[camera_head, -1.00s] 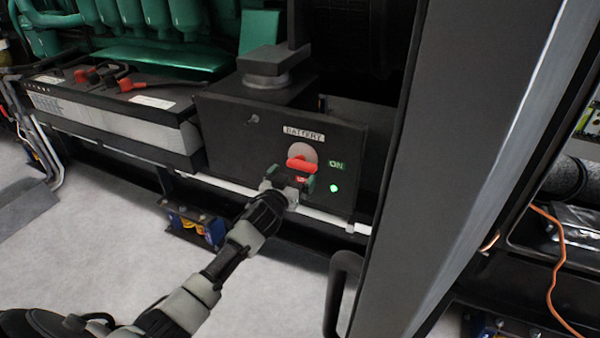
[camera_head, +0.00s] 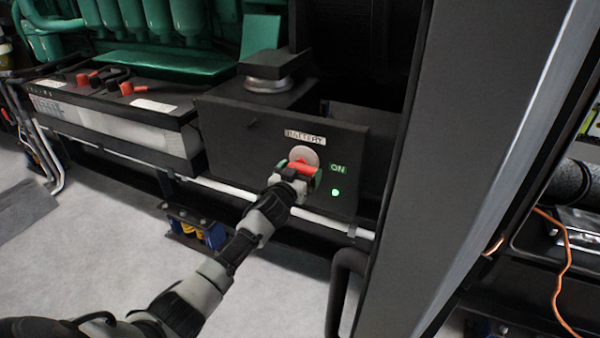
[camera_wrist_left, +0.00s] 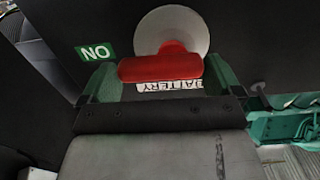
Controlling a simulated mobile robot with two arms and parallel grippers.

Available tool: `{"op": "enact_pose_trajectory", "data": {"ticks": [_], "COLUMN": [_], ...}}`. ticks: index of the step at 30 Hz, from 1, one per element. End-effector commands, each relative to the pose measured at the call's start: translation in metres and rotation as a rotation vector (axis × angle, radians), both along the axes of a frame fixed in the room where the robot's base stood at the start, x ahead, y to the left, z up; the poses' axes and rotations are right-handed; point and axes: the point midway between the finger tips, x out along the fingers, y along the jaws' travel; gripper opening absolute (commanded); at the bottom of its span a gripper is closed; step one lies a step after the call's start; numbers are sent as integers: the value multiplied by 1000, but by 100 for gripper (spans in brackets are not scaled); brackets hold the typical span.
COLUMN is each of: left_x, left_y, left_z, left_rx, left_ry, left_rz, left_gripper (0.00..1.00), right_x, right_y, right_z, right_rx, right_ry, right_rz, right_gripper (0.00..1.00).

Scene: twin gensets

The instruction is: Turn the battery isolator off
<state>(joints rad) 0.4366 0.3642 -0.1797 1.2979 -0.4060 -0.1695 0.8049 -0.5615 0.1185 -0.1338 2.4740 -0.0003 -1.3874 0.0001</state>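The battery isolator has a red handle (camera_head: 299,168) on a pale round plate (camera_head: 304,154), set in the front of a dark box (camera_head: 235,140) under a "BATTERY" label. The handle lies roughly crosswise. A green "ON" sign (camera_head: 338,169) and a lit green lamp (camera_head: 336,192) are to its right. My left gripper (camera_head: 298,173) is at the handle. In the left wrist view, its green-tipped fingers are wide apart at the two ends of the red handle (camera_wrist_left: 160,68); I cannot tell whether they touch it. My right gripper is not in view.
A dark upright post (camera_head: 450,170) with a black handle (camera_head: 345,290) stands right of the box. A battery (camera_head: 115,130) with red terminals is to the left. A white pipe (camera_head: 230,188) runs below the box. The pale floor (camera_head: 110,250) is open at lower left.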

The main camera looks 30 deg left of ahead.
Motion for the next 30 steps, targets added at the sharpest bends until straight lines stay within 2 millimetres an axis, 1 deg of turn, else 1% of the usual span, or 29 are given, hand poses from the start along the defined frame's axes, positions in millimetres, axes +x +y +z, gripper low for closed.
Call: {"op": "enact_pose_trajectory", "data": {"ticks": [5,11,17,24,30], "left_x": [0,0,0,0,0], "left_y": [0,0,0,1,2], "left_z": [-1,-2,-4,-7,-10], "left_rx": [25,117,279,507,698], "left_ry": [2,8,16,30,40], "left_rz": [0,0,0,0,0], "left_gripper": [70,70,70,70,70], "right_x": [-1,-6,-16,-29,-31], "right_y": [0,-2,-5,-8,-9], "right_z": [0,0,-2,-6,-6], "right_rx": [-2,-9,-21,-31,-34], "right_ry": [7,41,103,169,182], "right_rz": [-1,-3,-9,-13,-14], "right_gripper": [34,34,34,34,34]}}
